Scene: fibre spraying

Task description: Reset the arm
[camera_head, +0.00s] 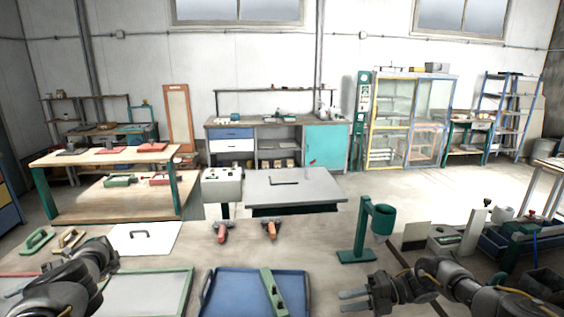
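My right gripper (346,300) is at the bottom, right of the middle. Its two grey fingers point left and stand apart with nothing between them. It is just right of the blue tray, over the front of the table. My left arm (75,275) is folded at the lower left, beside the green-rimmed tray. Its dark links overlap, and I cannot make out its fingers or whether they are open.
A blue tray (228,290) with a green bar (273,293) lies in front. A green-rimmed tray (150,290) is left of it. A green stand with a cup (378,220) rises at the right. Two orange-and-grey tools (270,229) lie mid-table. Bins (505,245) crowd the right.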

